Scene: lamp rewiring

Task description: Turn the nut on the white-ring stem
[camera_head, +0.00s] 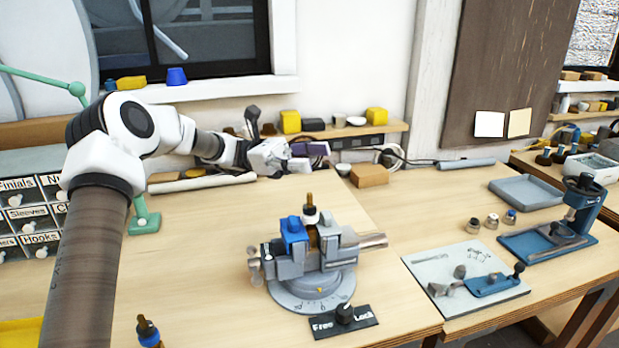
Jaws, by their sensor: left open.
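The white-ring stem (310,215) stands upright in the grey vise (318,260) on the wooden bench. Its white ring and a brass tip show above the jaws, and its lower part is hidden by the vise. I cannot clearly pick out the nut at this size. My left gripper (312,156) is open at the back of the bench, behind and above the vise and clear of the stem. I see nothing between its fingers. My right gripper is not in view.
A blue-ring stem (149,334) stands at the front left. A Free/Lock plate (344,320) with a dark knob lies before the vise. Several small parts lie on a pale mat (440,268) at the right, near a blue press (560,235). The bench left of the vise is clear.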

